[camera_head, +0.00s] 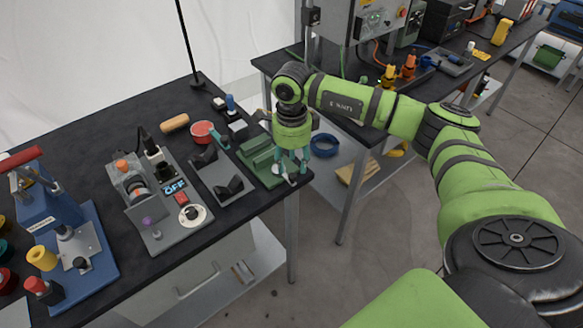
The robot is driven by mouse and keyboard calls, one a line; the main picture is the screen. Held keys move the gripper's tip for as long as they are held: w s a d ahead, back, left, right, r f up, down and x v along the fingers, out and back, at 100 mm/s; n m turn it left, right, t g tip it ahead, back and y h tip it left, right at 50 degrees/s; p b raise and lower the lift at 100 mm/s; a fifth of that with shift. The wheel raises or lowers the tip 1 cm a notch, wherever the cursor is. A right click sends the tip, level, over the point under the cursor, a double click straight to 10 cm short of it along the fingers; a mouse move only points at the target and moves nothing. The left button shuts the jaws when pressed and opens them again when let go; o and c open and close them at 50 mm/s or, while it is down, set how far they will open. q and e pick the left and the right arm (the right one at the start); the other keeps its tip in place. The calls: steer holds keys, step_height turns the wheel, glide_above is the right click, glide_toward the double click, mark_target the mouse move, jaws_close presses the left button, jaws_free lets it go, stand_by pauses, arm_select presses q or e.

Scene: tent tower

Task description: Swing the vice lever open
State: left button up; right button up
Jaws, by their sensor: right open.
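A green vice-like fixture (257,157) sits at the right front corner of the near dark bench. My right gripper (291,176) points down at the right side of this fixture, by the bench edge. Its teal fingers are open and stand around or just beside a small pale part at the corner, which may be the lever's end. I cannot tell whether they touch it. The gripper and wrist hide part of the fixture, and the rest of the lever is not clear. My left gripper is out of view.
Left of the fixture are a grey block holder (218,178), a grey device with an OFF display (158,205) and a blue press (65,245) with a red handle. A red round tin (203,132) stands behind. A second bench (345,125) is at the right.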

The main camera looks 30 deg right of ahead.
mark_target(292, 175)
steer(key=shift+f+p, duration=0.5)
steer(key=shift+f, duration=1.5)
jaws_close()
